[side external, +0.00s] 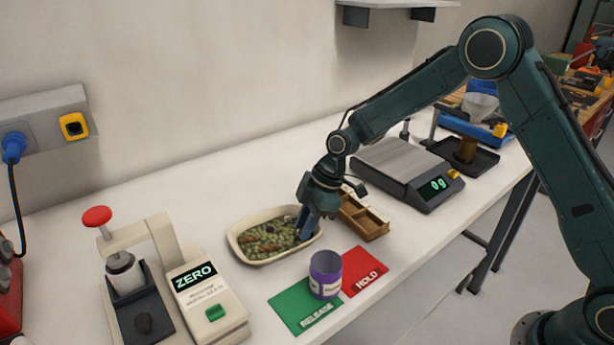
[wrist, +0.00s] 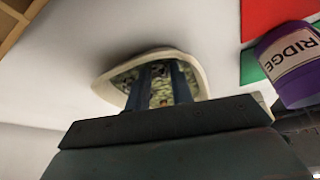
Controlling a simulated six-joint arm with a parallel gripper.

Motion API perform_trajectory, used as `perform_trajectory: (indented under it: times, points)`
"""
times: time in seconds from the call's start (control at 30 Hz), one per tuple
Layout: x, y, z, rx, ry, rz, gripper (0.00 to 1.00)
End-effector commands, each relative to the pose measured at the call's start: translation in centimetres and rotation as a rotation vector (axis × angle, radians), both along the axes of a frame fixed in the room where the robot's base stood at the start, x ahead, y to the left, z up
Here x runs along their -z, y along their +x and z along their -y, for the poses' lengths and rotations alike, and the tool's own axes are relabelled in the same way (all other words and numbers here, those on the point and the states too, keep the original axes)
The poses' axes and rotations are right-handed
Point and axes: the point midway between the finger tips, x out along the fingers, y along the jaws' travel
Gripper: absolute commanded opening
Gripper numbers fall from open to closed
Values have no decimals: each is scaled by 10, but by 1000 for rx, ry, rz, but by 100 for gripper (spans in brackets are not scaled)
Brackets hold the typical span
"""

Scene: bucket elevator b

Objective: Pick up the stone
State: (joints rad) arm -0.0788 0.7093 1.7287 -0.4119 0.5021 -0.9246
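A cream oval dish (side external: 234,246) holds a mix of green and brown pieces (side external: 266,238). My gripper (side external: 304,232) points down at the right end of the dish, with its fingertips at or inside the rim. In the wrist view the two dark fingers (wrist: 163,88) reach over the dish (wrist: 106,91). They stand apart, and green pieces, dark spots and a small red bit show between them. I cannot single out the stone among the contents. The fingers hide part of that end of the dish.
A wooden divided box (side external: 364,220) sits close right of my gripper, with a scale (side external: 400,165) behind. A ZERO device (side external: 208,295) stands front left.

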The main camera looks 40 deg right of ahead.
Motion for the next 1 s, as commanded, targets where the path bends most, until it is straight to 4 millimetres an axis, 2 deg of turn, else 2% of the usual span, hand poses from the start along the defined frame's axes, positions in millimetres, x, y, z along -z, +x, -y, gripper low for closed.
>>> perform_trajectory:
  times: [0.43,0.53,1.0]
  points:
    - [0,0,0,0,0,0,23]
    - [0,0,0,0,0,0,7]
    - [-3,0,0,0,0,1,7]
